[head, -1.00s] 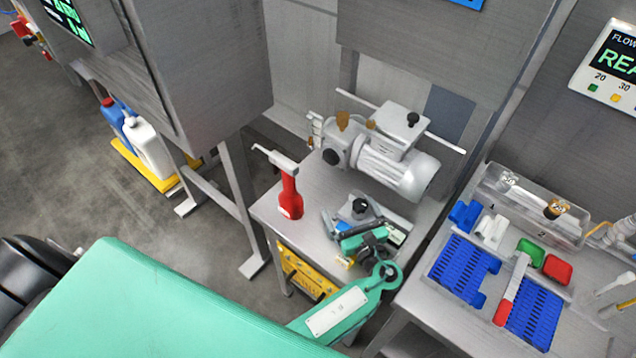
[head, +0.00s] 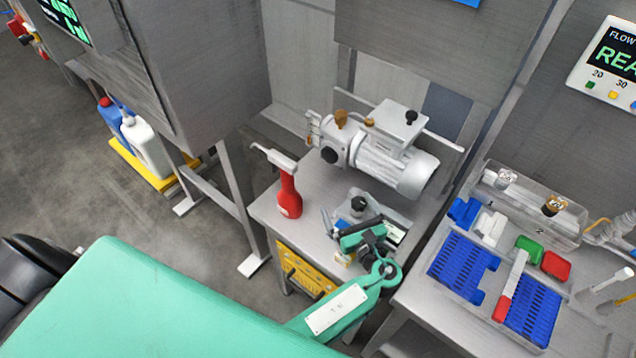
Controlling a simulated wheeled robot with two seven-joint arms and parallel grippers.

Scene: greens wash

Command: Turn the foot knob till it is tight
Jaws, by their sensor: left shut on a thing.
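The foot knob (head: 358,203) is a small black knob on a grey foot plate, on the metal stand below the pump (head: 388,160). My left gripper (head: 357,217) reaches in from the lower left on a teal arm, with its jaws shut at the knob. The wrist and teal gripper body hide part of the foot plate and the exact contact. The pump is a grey motor unit with a black knob on top. My right gripper is out of view.
A red spray bottle (head: 289,195) stands left of my gripper, near the stand's edge. Blue racks (head: 465,265) and red and green blocks lie on the right bench. Jugs (head: 150,150) stand on a yellow tray at the left.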

